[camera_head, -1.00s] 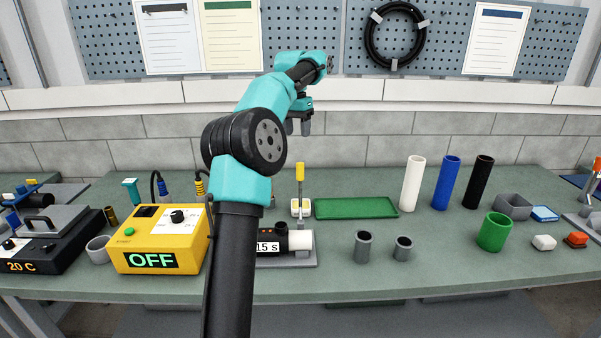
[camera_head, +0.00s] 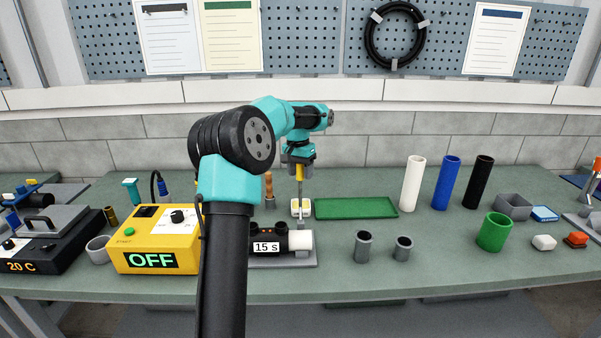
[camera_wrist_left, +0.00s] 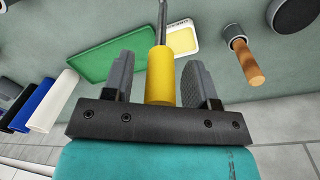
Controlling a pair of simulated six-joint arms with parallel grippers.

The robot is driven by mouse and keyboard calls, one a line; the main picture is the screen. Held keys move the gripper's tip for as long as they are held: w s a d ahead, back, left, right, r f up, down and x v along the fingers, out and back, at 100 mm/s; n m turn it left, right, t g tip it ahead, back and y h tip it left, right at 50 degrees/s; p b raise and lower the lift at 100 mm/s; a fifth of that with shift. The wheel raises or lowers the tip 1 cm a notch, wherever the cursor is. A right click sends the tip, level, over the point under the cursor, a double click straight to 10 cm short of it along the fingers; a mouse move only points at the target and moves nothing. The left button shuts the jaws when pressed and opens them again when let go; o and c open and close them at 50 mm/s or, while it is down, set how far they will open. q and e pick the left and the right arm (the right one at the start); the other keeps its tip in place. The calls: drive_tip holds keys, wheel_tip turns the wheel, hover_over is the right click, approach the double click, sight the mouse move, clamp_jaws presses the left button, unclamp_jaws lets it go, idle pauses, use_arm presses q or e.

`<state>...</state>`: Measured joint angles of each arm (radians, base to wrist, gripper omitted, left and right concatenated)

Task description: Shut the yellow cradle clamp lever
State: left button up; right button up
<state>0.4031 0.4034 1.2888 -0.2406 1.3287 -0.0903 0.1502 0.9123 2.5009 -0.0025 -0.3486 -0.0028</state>
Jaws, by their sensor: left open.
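The yellow clamp lever (camera_head: 299,172) stands upright on a metal rod above its cradle. My left gripper (camera_head: 299,160) is open at the top of the lever, reaching down from above. In the left wrist view, the lever's yellow handle (camera_wrist_left: 160,75) lies between the two grey fingers, with a visible gap to the right finger. My right gripper is not in view.
A green tray (camera_head: 356,208) lies right of the cradle. A wooden-handled tool (camera_head: 269,187) stands just left of it. The "15 s" device (camera_head: 283,242) is in front. White, blue and black tubes stand farther right. A yellow box (camera_head: 155,240) reading OFF is at left.

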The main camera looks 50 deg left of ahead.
use_arm(q)
drive_tip(key=shift+f, duration=0.1)
drive_tip(key=shift+c, duration=0.2)
clamp_jaws()
idle(0.4)
